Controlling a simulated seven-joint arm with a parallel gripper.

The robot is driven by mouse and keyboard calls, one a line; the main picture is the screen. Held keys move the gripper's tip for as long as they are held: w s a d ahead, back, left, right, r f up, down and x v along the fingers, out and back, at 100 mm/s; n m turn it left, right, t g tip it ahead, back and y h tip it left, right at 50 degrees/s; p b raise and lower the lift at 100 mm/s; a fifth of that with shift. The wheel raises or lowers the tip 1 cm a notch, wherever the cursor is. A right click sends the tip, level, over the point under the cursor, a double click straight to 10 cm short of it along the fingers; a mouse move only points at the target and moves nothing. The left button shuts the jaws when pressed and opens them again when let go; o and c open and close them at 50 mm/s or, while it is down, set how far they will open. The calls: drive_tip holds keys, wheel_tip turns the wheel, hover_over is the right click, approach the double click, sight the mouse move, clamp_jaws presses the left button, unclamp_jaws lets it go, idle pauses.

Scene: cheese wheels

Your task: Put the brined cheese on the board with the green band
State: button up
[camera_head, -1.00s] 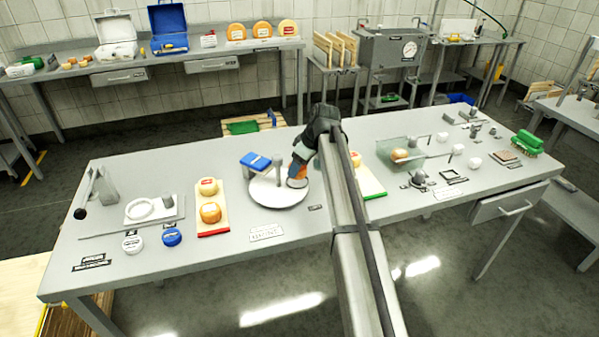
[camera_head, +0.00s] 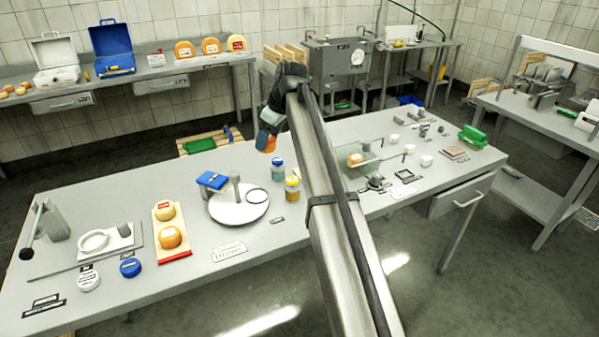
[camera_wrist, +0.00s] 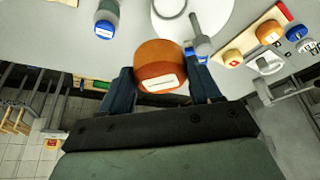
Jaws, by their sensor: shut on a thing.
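My gripper (camera_head: 268,128) is shut on an orange cheese wheel with a white label (camera_head: 265,142), held in the air past the table's far edge in the head view. The wrist view shows the same wheel (camera_wrist: 160,68) between my two fingers (camera_wrist: 160,88). Another orange cheese (camera_head: 355,159) sits in a clear glass-sided tank (camera_head: 372,176) right of my arm. I cannot tell from the labels which cheese is the brined one. The board with the green band is not visible now; my arm covers the table between the jars and the tank.
A red-banded board (camera_head: 175,255) holds two cheeses. A blue-labelled jar (camera_head: 277,170) and a yellow jar (camera_head: 292,190) stand left of my arm. Small metal parts stand at the right.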

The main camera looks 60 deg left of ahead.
drive_tip(key=w+d+f+m+t, duration=0.1)
drive_tip(key=w+f+m, duration=0.2)
drive_tip(key=w, duration=0.3)
drive_tip(key=w+d+f+m+t+y, duration=0.1)
drive_tip(key=w+f+m, duration=0.15)
drive_tip(key=w, duration=0.25)
drive_tip(key=w+d+f+m+t, duration=0.1)
drive_tip(key=w+d+f+m, duration=0.1)
drive_tip(key=w+m, duration=0.3)
drive_tip(key=shift+n+t, duration=0.3)
drive_tip(key=shift+n, duration=0.15)
drive_tip(key=shift+w+a+f, duration=0.1)
drive_tip(key=shift+w+f, duration=0.05)
drive_tip(key=shift+f, duration=1.6)
drive_tip(key=shift+w+a+f, duration=0.1)
drive_tip(key=shift+w+f, duration=0.05)
drive_tip(key=shift+f, duration=1.55)
drive_tip(key=shift+w+f, duration=0.15)
drive_tip(key=shift+f, duration=1.6)
drive_tip(key=shift+f, duration=0.1)
drive_tip(key=o, duration=1.1)
drive_tip(key=v, duration=1.2)
drive_tip(key=shift+a, duration=0.1)
